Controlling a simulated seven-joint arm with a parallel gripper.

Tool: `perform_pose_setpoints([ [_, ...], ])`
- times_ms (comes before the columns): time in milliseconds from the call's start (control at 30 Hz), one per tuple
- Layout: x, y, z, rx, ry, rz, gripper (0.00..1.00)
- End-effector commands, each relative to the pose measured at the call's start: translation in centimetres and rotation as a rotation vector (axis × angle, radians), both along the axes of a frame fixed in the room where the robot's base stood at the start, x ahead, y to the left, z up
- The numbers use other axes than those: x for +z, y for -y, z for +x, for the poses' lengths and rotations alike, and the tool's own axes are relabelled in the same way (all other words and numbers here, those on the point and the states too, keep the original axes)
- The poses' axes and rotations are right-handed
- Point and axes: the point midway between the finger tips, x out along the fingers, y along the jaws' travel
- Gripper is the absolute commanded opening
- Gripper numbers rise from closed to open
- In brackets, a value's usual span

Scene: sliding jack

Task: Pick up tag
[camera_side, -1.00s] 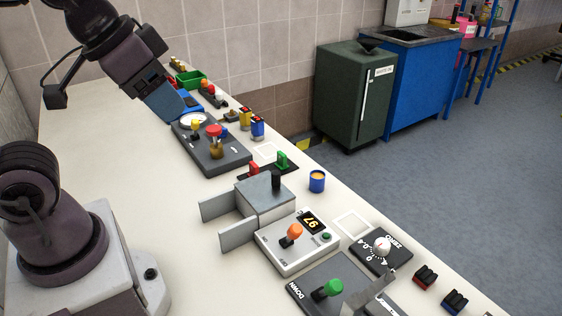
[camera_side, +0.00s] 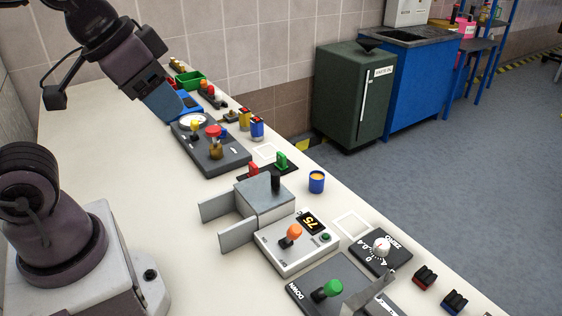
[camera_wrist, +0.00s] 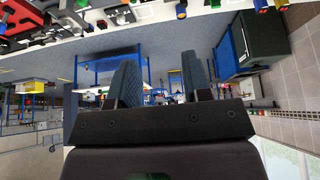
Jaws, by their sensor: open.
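I cannot make out for certain which small item is the tag. A red upright piece (camera_side: 253,169) and a green one (camera_side: 281,160) stand on a black plate nearer the camera.
A grey metal vise-like block (camera_side: 265,200) stands mid-bench. A control box with an orange lever and a number display (camera_side: 311,222) is beside it. A blue cup (camera_side: 317,181) stands near the bench's right edge. The left part of the white bench is clear.

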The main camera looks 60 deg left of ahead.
Motion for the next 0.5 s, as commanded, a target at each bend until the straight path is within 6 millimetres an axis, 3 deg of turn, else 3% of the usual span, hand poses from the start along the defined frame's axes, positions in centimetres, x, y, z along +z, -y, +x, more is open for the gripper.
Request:
perform_pose_setpoints([
  [133, -1.8, -0.3, 0.6, 0.013, -0.093, -0.001, 0.45],
  [233, -2.7, -0.7, 2.5, 0.024, -0.176, 0.004, 0.45],
  [500, -5.6, -3.2, 10.8, -0.079, -0.365, 0.107, 0.45],
])
